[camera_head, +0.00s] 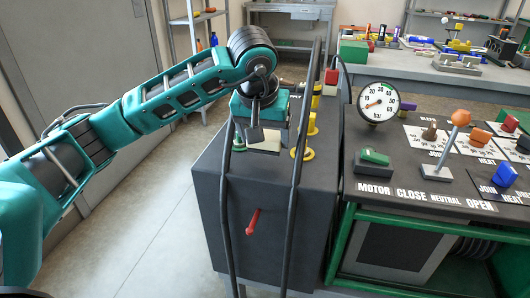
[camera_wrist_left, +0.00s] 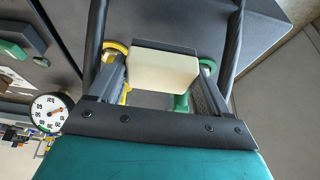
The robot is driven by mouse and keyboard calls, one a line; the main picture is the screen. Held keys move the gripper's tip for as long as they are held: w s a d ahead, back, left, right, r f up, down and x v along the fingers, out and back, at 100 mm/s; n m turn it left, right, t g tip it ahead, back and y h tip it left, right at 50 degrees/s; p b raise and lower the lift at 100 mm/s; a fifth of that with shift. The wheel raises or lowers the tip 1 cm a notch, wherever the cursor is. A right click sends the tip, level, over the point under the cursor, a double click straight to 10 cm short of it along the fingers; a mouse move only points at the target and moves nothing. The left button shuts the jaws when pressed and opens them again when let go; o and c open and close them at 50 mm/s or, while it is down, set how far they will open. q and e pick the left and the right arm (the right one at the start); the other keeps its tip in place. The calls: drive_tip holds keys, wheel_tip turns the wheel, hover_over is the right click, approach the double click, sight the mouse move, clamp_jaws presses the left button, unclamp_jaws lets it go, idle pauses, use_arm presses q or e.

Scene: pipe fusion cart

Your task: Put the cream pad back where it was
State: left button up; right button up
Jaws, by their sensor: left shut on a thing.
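The cream pad (camera_head: 266,143) is a small pale block at the top of the dark cabinet (camera_head: 215,200). My left gripper (camera_head: 262,138) points down at it from above. In the left wrist view the cream pad (camera_wrist_left: 162,72) sits between the two fingers of my left gripper (camera_wrist_left: 163,75), which is shut on it. A dark piece shows along the pad's far edge there. The head view does not show clearly whether the pad touches the cabinet top. My right gripper is in neither view.
A yellow ring-based post (camera_head: 302,153) stands just right of the pad; a green ring (camera_wrist_left: 207,66) shows in the wrist view. Two black hoses (camera_head: 293,190) hang down the cabinet front by a red handle (camera_head: 253,222). The gauge (camera_head: 378,103) and control panel lie right.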

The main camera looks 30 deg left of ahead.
sight(265, 150)
use_arm(q)
wheel_tip(265, 150, down, 4)
drive_tip(key=shift+r+b, duration=0.1)
drive_tip(key=shift+b, duration=0.35)
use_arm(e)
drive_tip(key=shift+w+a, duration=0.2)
use_arm(q)
drive_tip(key=o, duration=0.9)
drive_tip(key=shift+f, duration=0.2)
drive_tip(key=shift+o, duration=0.2)
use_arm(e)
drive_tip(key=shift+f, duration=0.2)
